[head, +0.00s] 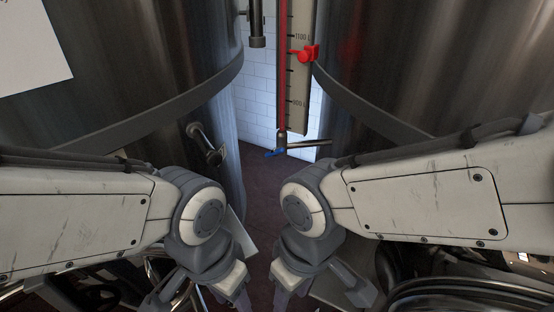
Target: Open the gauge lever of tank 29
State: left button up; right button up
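A level gauge (298,85) with a red column and a printed scale stands upright between two large metal tanks, and a red marker (305,54) sits on its side. A small blue lever (275,153) is at the gauge's lower end, beside a short horizontal pipe (308,144). No tank number is readable, so I cannot tell which tank is 29. My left gripper (230,284) and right gripper (290,284) hang low in front, below the lever and apart from it. Their fingertips are near or past the bottom edge, so their opening is unclear.
The left tank (130,70) and right tank (420,60) each have a dark band. A pipe fitting (205,146) sticks out from the left tank. A white tiled wall (257,90) and dark floor (262,185) show in the narrow gap between them.

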aim_at(275, 151)
jog(key=z, duration=1.65)
jog(key=k, duration=0.95)
jog(key=u, duration=1.65)
